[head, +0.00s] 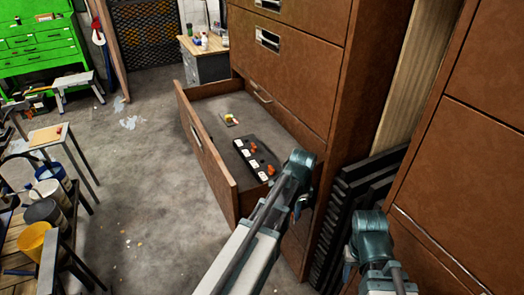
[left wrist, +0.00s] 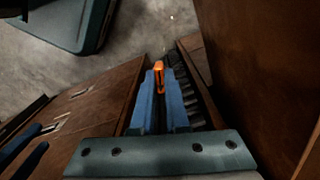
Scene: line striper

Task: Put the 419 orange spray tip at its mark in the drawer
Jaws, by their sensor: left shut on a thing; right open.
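In the left wrist view, an orange spray tip (left wrist: 158,78) is held between the blue fingers of my left gripper (left wrist: 160,90); any number on it is too small to read. In the head view, my left gripper (head: 299,203) is beside the cabinet, just right of the open drawer (head: 205,150), and the held tip is hidden there. In the drawer lies a black rack (head: 247,160) with white labels and a few orange tips (head: 271,170). My right gripper (head: 350,265) is open, low at the right, away from the drawer.
The brown cabinet (head: 300,75) rises behind the drawer. A small yellow and red item (head: 229,120) lies toward the drawer's far end. Black slatted panels (head: 345,200) stand right of the cabinet.

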